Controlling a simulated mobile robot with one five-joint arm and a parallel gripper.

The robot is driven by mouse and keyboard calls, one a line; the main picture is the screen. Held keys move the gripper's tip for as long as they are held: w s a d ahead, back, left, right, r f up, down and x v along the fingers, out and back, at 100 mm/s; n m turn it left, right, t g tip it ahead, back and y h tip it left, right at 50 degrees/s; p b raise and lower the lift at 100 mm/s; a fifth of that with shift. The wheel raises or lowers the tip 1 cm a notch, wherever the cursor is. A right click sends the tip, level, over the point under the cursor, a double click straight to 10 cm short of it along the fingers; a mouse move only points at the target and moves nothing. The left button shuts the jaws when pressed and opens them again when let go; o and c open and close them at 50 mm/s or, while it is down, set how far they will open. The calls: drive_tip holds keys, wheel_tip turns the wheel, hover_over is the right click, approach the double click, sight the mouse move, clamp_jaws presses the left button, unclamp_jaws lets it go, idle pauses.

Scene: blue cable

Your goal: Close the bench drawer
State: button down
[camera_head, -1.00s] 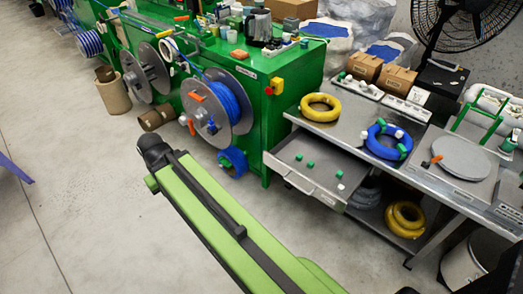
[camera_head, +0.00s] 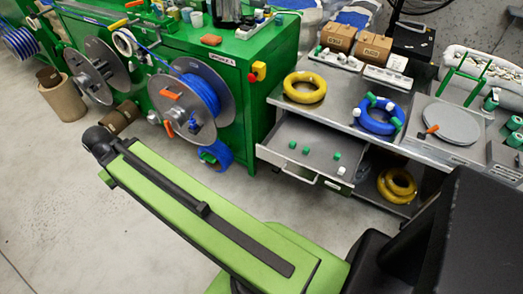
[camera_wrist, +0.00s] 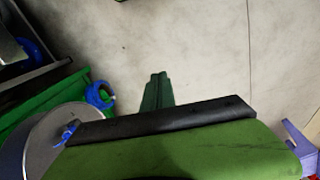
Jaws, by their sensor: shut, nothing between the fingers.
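The bench drawer (camera_head: 318,166) is a grey metal tray pulled open below the bench top in the head view. Several small green pieces and a white one lie in it. Its front, with a pale handle, faces my arm. My green arm lies across the lower half of the head view, left of and in front of the drawer, apart from it in the picture. My gripper (camera_wrist: 158,80) shows in the wrist view as dark green fingers, shut and empty, over bare floor. The drawer cannot be made out for sure in the wrist view.
The steel bench (camera_head: 345,110) carries a yellow coil (camera_head: 305,87), a blue coil (camera_head: 379,115) and a grey disc (camera_head: 452,124). A green machine (camera_head: 262,105) with cable reels stands left of the drawer. Yellow coils (camera_head: 396,185) lie under the bench.

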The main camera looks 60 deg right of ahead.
drive_tip(key=d+f+m+h+b, duration=0.2)
drive_tip(key=d+f+m+b, duration=0.2)
drive_tip(key=d+m, duration=0.4)
drive_tip(key=m+g+h+b, duration=0.4)
drive_tip(key=m+b, duration=1.4)
drive_tip(key=m, duration=0.7)
approach(269, 155)
drive_tip(key=x, duration=0.4)
drive_tip(key=shift+d, duration=0.15)
